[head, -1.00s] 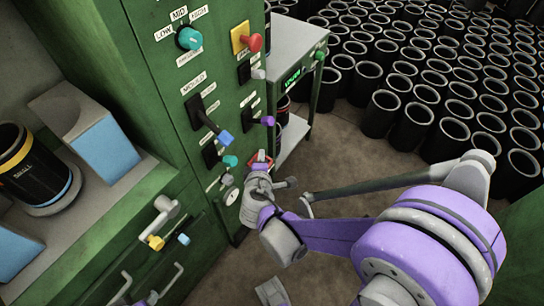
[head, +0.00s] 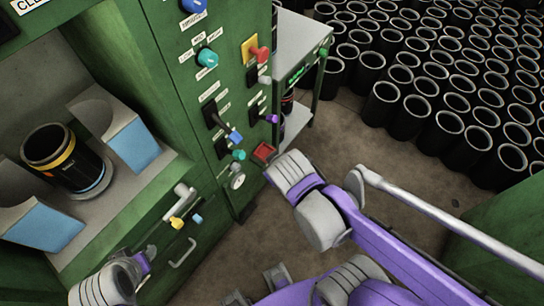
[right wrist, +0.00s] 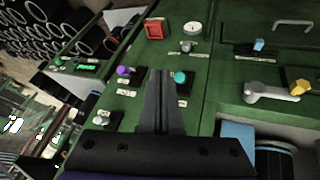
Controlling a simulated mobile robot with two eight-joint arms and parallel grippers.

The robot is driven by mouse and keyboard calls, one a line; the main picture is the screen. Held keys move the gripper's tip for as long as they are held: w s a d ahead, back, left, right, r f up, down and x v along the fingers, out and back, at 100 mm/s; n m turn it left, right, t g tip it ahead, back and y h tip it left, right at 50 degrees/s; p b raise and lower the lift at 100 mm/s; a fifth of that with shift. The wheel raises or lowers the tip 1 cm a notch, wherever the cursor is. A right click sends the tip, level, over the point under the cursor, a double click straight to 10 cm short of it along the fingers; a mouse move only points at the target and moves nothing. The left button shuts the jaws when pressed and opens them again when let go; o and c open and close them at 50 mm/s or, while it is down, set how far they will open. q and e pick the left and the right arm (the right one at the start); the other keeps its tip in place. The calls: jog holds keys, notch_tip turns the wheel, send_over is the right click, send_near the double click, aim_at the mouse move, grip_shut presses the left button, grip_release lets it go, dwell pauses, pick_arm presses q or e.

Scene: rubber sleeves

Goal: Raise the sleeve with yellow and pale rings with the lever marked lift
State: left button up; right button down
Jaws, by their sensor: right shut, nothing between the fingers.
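A dark sleeve (head: 62,157) with a yellow ring stands upright on a pale round base in the machine's niche; a paler mark shows low on it, too small to read. On the green panel are a blue-tipped lever (head: 235,137), a teal-tipped lever (head: 238,155) and a purple-tipped lever (head: 270,119). Their labels are too small to read. My right gripper (right wrist: 163,75) is shut and empty in the right wrist view, between the purple knob (right wrist: 123,70) and the teal knob (right wrist: 180,77). Its fingers are hidden in the head view. My left gripper does not show; part of its arm is at lower left.
Blue-faced blocks (head: 132,142) flank the sleeve. Yellow- and blue-tipped levers (head: 180,221) and a handle (head: 183,253) stick out below the niche. A red switch (head: 263,152) and a gauge (head: 237,181) sit low on the panel.

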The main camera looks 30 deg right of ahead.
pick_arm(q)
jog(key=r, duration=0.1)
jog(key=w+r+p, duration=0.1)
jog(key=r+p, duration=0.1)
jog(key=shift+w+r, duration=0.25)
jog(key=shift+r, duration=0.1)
pick_arm(e)
jog(key=shift+m+y, duration=0.7)
jog(key=a+r, duration=0.1)
jog(key=r, duration=0.1)
jog(key=s+a+r, duration=0.1)
jog(key=shift+s+a+r, duration=0.1)
jog(key=shift+s+r, duration=0.1)
jog(key=shift+r, duration=0.15)
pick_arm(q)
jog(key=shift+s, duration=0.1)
pick_arm(e)
jog(key=shift+s+a+m+y, duration=0.3)
jog(key=shift+s+a+y, duration=0.1)
jog(key=shift+s+a, duration=0.3)
